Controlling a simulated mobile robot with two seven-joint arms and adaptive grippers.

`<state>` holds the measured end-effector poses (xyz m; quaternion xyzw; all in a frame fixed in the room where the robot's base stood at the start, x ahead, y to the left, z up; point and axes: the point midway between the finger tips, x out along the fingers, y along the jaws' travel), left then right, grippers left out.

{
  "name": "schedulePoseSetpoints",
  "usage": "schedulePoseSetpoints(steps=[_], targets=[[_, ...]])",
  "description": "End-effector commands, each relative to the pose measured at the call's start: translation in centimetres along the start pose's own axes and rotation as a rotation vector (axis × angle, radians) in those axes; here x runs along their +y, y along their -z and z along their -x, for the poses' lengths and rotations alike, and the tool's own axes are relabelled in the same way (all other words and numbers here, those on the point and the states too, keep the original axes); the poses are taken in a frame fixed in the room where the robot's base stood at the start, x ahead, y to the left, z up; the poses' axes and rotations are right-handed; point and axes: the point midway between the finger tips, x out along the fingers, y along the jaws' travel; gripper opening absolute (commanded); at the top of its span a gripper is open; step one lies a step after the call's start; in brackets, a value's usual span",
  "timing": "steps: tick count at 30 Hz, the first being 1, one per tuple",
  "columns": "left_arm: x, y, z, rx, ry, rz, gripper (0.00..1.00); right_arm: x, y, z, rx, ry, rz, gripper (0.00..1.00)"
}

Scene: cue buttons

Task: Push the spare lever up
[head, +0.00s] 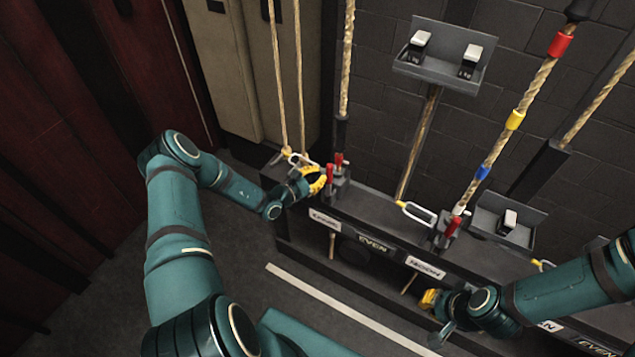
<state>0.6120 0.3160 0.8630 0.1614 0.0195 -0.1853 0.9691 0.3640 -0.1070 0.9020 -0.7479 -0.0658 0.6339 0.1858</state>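Several levers stand on a dark rail. On the left stand are two red-handled levers side by side, the nearer one (330,173) and the farther one (340,160). On the middle stand a red-handled lever (452,227) leans beside a pale-tipped one (459,210). I cannot tell which is the spare lever. My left gripper (317,182) has yellow fingers and is just left of the left stand's red levers; contact is unclear. My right gripper (430,299) is low in front of the rail, below the middle stand, away from the levers. The finger gaps are not clear.
Ropes rise from the rail, one with red (560,44), yellow (515,120) and blue bands. A tray with two white switches (445,62) stands behind; another box (508,222) is at right. Labels (372,243) line the front. The floor is clear before a white stripe (350,310).

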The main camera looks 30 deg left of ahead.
Motion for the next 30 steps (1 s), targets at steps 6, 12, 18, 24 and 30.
schedulePoseSetpoints(steps=[6,12,18,24,30], targets=[[0.2,-0.1,-0.6,0.001,0.0,0.0,0.0,0.0,0.0,-0.1,0.0,0.0,0.0,0.0],[0.3,-0.1,-0.7,0.001,0.0,0.0,0.0,0.0,0.0,-0.1,0.0,0.0,0.0,0.0],[0.3,-0.1,-0.7,0.001,0.0,0.0,0.0,0.1,0.0,-0.1,0.0,0.0,0.0,0.0],[0.3,-0.1,-0.6,0.001,0.0,0.0,0.0,0.1,0.0,-0.1,0.0,0.0,0.0,0.0],[1.1,0.3,0.1,0.0,0.003,-0.001,0.0,0.1,0.0,-0.4,0.0,-0.001,0.0,0.0]])
